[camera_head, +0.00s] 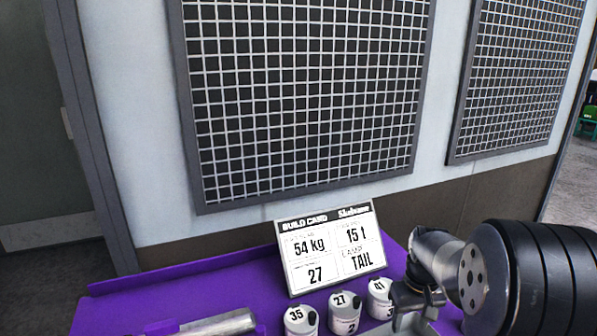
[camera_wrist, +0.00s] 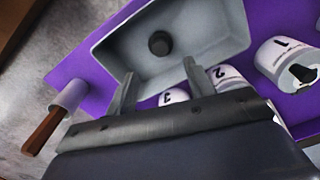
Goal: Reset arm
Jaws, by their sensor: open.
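My gripper (camera_wrist: 160,82) is open in the wrist view, with nothing between its two fingers. It hangs over the near edge of a grey tray (camera_wrist: 215,62) that has a dark round piece (camera_wrist: 159,43) inside. In the head view my gripper (camera_head: 415,318) is at the lower right, partly cut off by the frame. It is close beside the white casting marked 41 (camera_head: 380,298). White castings marked 27 (camera_head: 344,312) and 35 (camera_head: 301,320) stand to its left. The wrist view shows castings numbered 1 (camera_wrist: 283,62), 2 and 3, the last two partly hidden by my gripper.
A build card (camera_head: 330,249) reading 54 kg, 15 t, 27 and TAIL stands behind the castings on the purple bench (camera_head: 180,292). A pale cylinder (camera_head: 218,324) is at the bottom edge. Grid panels (camera_head: 310,100) hang on the wall behind. A brown-handled item (camera_wrist: 42,131) shows at left.

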